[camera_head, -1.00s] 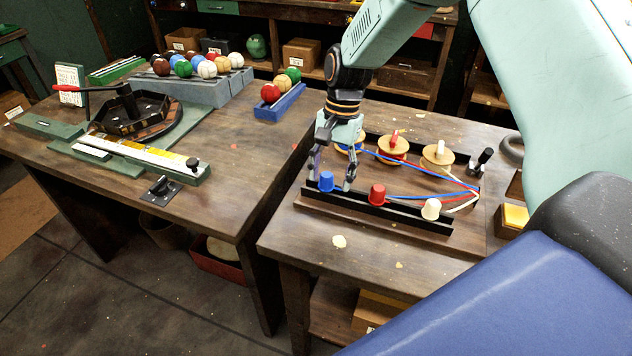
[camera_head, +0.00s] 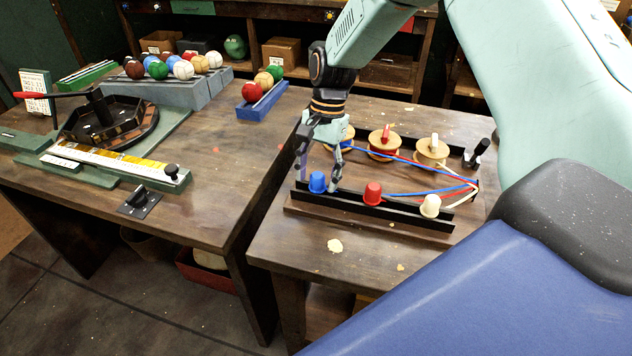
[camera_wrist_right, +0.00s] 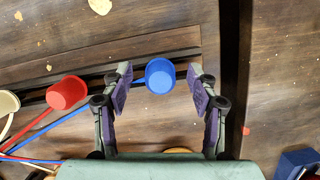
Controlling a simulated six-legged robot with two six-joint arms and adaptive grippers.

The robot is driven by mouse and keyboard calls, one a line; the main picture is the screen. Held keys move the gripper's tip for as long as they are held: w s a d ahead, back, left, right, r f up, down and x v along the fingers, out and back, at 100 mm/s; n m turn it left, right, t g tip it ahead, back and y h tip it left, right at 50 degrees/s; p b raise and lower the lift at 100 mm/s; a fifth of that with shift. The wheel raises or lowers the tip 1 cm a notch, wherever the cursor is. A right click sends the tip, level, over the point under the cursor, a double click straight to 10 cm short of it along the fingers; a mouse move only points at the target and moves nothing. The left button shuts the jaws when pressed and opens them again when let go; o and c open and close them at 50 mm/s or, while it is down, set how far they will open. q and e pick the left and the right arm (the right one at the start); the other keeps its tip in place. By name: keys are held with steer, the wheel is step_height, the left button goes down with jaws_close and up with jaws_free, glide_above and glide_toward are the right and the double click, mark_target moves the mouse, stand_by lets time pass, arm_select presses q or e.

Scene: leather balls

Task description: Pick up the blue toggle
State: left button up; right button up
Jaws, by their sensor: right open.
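The blue toggle (camera_head: 317,182) stands at the left end of the black front rail (camera_head: 400,212) on the right table. In the right wrist view the blue toggle (camera_wrist_right: 159,76) lies between the fingertips, with a gap on each side. My right gripper (camera_head: 318,178) is open, pointing down around the blue toggle; its fingers also show in the right wrist view (camera_wrist_right: 162,88). A red toggle (camera_head: 373,193) and a white toggle (camera_head: 430,205) stand to the right on the same rail. My left gripper is not in view.
Several thread spools (camera_head: 384,143) stand behind the rail, with blue, red and white cords running from them. A blue ball tray (camera_head: 262,103) sits on the left table, across a narrow gap.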

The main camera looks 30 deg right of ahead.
steer(key=shift+a+f, duration=0.3)
steer(key=shift+f, duration=0.1)
steer(key=shift+d+f, duration=0.15)
steer(key=shift+d, duration=0.35)
steer(key=shift+c, duration=0.7)
steer(key=shift+a, duration=0.4)
steer(key=c, duration=0.4)
steer(key=shift+c, duration=1.1)
steer(key=shift+s+d, duration=0.1)
steer(key=shift+d, duration=0.15)
steer(key=c, duration=0.4)
steer(key=shift+a, duration=0.1)
